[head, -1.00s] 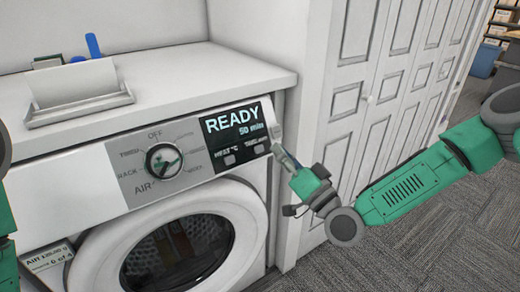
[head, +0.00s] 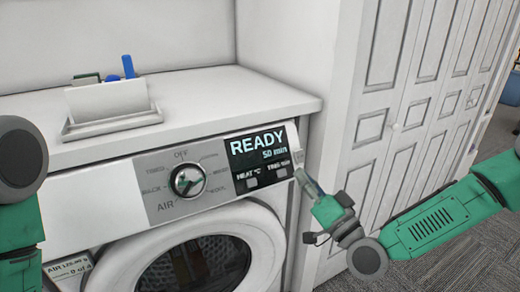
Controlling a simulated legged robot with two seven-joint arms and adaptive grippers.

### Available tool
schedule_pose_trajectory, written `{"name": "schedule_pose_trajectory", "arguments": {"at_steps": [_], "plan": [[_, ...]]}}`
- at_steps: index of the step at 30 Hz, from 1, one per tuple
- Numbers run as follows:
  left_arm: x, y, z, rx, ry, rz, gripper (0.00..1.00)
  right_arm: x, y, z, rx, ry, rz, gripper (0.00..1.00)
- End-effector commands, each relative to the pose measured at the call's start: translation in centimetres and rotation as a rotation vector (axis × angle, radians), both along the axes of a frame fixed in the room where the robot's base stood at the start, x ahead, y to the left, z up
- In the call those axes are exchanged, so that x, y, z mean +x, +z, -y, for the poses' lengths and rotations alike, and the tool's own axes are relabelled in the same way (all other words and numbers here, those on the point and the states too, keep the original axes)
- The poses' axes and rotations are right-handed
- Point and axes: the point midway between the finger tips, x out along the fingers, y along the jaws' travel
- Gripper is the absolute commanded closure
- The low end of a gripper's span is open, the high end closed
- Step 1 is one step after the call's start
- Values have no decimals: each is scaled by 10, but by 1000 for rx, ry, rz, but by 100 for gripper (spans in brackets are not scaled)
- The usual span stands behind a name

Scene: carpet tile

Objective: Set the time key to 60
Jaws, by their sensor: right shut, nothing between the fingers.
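The washing machine's front panel has a dark display (head: 262,148) reading READY and 50 min. Below that text, two small labelled keys sit side by side: the heat key (head: 251,182) and the time key (head: 280,173). A round dial (head: 187,181) is on the panel's left part. My right gripper (head: 301,174) is shut and empty, with its fingertips just right of the time key, at the panel's right end. Whether the fingertips touch the panel, I cannot tell. My left arm shows at the left edge, with its gripper out of view.
A white holder (head: 108,101) with a blue item (head: 128,67) stands on the machine's white top (head: 215,95). White panelled doors (head: 385,130) rise on the right, behind my right arm. A small notice (head: 68,272) is at lower left. Carpet is visible at lower right.

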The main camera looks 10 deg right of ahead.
Motion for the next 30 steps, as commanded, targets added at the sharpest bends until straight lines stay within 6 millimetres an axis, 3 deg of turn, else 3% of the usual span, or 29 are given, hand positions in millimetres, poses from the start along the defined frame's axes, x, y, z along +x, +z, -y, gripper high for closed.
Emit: {"name": "schedule_pose_trajectory", "arguments": {"at_steps": [25,30], "plan": [[0,0,0,0,0,0,60,0,0,0,0,0,0,100],[0,-16,0,0,0,0,60,-1,-2,3,2,-7,-1,100]]}}
